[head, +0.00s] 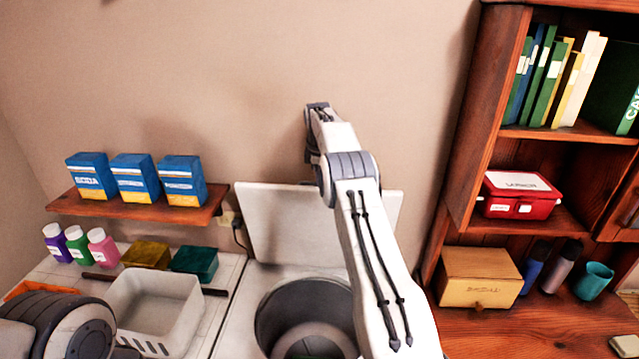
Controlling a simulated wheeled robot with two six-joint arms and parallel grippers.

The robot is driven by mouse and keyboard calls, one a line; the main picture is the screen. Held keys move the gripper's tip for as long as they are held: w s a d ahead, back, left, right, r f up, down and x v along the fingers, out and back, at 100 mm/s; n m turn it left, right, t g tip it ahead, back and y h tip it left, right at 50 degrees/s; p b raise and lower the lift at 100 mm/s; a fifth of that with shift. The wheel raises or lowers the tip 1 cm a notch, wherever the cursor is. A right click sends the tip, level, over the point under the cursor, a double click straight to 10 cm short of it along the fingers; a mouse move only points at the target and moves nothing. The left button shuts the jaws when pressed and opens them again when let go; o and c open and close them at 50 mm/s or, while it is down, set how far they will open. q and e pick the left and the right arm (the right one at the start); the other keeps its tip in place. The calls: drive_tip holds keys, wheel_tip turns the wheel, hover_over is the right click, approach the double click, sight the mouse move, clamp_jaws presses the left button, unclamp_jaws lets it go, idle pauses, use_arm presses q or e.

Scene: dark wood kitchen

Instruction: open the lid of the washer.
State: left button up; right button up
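The white washer (236,318) stands against the wall at the middle bottom, with its round grey drum opening (282,300) uncovered. Its white lid (272,222) stands up, nearly upright, at the back of the washer close to the wall. My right arm reaches up from the bottom across the drum and in front of the lid. The far end of that arm is above the lid's top edge, and its gripper's fingers cannot be made out. My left arm shows only as a dark joint at the bottom left; its gripper is outside the view.
A wall shelf (140,212) holding blue boxes (134,178) is left of the lid. Below it are bottles (78,244), a white basket (150,308) and small boxes (195,262). A wooden bookcase (484,130) stands at right, with a wooden box (480,278) on its lower surface.

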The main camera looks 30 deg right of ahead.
drive_tip(key=shift+r, duration=0.25)
wheel_tip(320, 180, up, 7)
drive_tip(key=s+a, duration=0.1)
drive_tip(key=shift+f, duration=0.15)
